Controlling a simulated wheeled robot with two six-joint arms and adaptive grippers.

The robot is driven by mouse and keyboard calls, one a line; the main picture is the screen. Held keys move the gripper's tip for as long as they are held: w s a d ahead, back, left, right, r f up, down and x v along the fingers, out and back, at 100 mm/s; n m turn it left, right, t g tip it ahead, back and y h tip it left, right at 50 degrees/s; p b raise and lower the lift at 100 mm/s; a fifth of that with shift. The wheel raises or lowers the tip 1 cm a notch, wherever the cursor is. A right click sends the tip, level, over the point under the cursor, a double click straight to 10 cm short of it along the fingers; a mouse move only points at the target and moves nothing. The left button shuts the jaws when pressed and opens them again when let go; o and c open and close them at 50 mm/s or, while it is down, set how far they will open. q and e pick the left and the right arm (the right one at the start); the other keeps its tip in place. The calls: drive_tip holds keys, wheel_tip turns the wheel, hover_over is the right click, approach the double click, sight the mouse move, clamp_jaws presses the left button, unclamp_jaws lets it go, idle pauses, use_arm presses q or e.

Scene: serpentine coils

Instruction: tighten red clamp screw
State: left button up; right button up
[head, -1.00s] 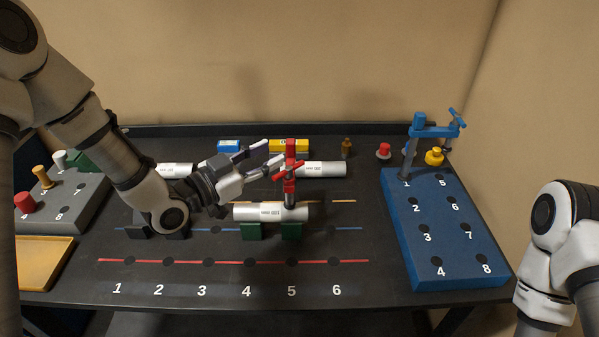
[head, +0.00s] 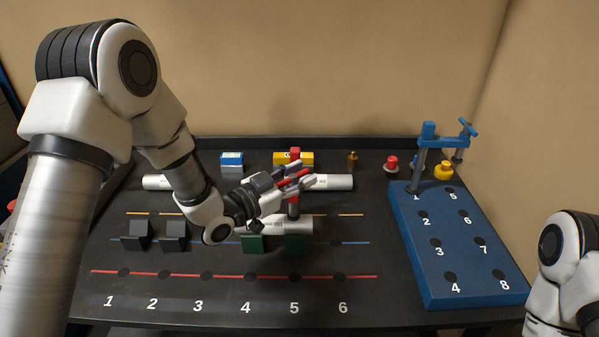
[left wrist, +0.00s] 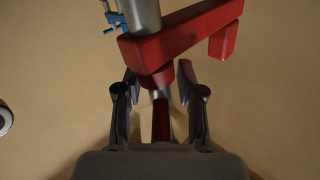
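The red clamp (head: 294,205) stands upright over a light grey cylinder (head: 270,226) that rests on two green blocks (head: 252,244). My left gripper (head: 298,176) is at the clamp's upper part, with red showing between its fingers. In the left wrist view, the clamp's red arm (left wrist: 178,42) crosses above, and its screw (left wrist: 160,110) runs down between the two fingers. The fingers (left wrist: 160,95) are apart, one on each side of the screw, with gaps visible. The screw's lower end is hidden behind the gripper's body. My right gripper is out of view.
A blue clamp (head: 428,148) stands on the blue numbered block (head: 470,285) at the right. Two dark blocks (head: 135,236) sit to the left. Other cylinders (head: 333,182) lie behind, with blue and yellow boxes (head: 231,160). The front of the table is clear.

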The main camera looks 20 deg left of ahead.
use_arm(q)
drive_tip(key=shift+s+a, duration=0.1)
clamp_jaws()
drive_tip(key=shift+r+m+g+h, duration=0.1)
drive_tip(key=shift+m+g+h, duration=0.5)
drive_tip(key=shift+m+h, duration=0.25)
drive_tip(key=m+g+h, duration=0.2)
drive_tip(key=g+h, duration=0.1)
drive_tip(key=m+g+h, duration=0.1)
drive_tip(key=m+g, duration=0.1)
drive_tip(key=shift+s+d, duration=0.2)
drive_tip(key=shift+d, duration=0.1)
unclamp_jaws()
